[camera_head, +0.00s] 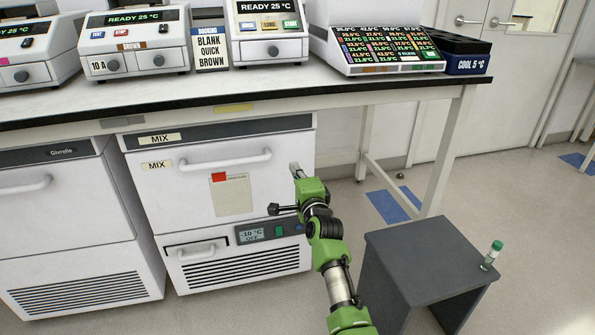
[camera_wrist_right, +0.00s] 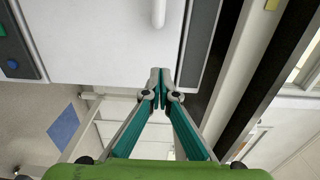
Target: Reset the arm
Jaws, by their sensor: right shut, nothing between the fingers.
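My right arm, green and black, reaches up from the bottom of the head view. Its gripper (camera_head: 295,170) is in front of the white under-bench unit labelled MIX (camera_head: 190,190). In the right wrist view the gripper's fingertips (camera_wrist_right: 160,76) meet, with nothing between them. A white door panel (camera_wrist_right: 95,40) with a handle fills the upper part of that view. I cannot tell whether the fingers touch the unit. My left gripper is not in view.
A bench (camera_head: 235,92) carries several thermal cyclers and a dark COOL 5 °C block (camera_head: 468,66). A grey stool (camera_head: 415,250) with a green-capped tube (camera_head: 491,256) stands right of my arm. Blue floor tape (camera_head: 388,207) lies behind the stool. A second white unit (camera_head: 70,215) is at left.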

